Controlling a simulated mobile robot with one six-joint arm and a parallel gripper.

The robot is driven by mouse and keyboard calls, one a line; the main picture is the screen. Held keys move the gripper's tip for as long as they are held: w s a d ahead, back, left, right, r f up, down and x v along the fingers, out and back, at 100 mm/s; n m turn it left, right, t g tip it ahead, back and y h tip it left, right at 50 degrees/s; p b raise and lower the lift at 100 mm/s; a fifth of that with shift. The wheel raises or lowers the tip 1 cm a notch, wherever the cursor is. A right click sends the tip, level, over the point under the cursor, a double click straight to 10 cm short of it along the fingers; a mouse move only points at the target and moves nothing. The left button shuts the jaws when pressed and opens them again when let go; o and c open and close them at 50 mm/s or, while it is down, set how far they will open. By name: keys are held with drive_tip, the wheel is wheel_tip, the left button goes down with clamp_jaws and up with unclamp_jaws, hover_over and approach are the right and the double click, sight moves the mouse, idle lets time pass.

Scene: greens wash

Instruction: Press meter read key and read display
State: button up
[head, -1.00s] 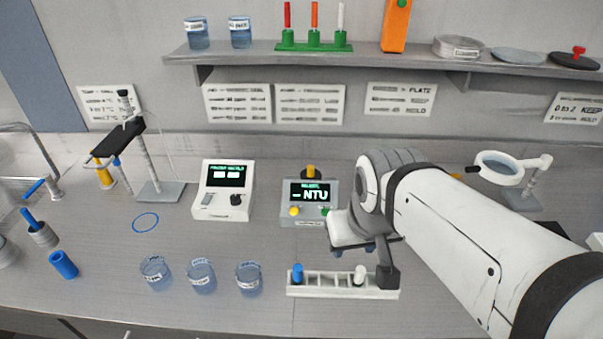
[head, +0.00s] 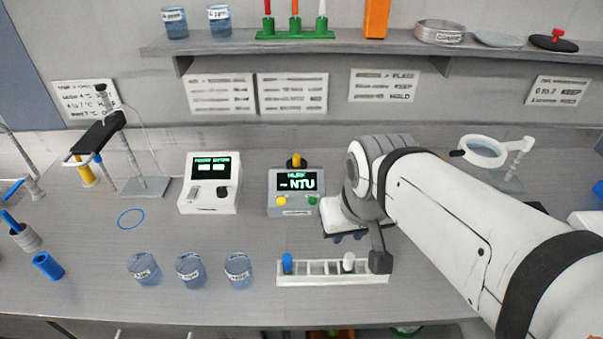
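The turbidity meter (head: 296,204) is a grey box on the bench, left of my gripper. Its dark display (head: 297,181) shows a short word I cannot read surely above "- NTU". A yellow key (head: 281,201) and a green key (head: 313,200) sit below the display, and a yellow-and-black knob (head: 296,161) stands on top. My gripper (head: 350,237) hangs just right of the meter, above the back of the white rack. The gripper is apart from the keys. My wrist hides most of its fingers, so I cannot tell whether it is open.
A white rack (head: 325,279) with a blue-capped and a white-capped vial stands in front. Three labelled beakers (head: 189,270) stand left of it. A white instrument (head: 210,185) and a stand (head: 148,186) are further left. A magnifier (head: 484,152) stands at right.

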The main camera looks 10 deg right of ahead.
clamp_jaws()
idle(1.4)
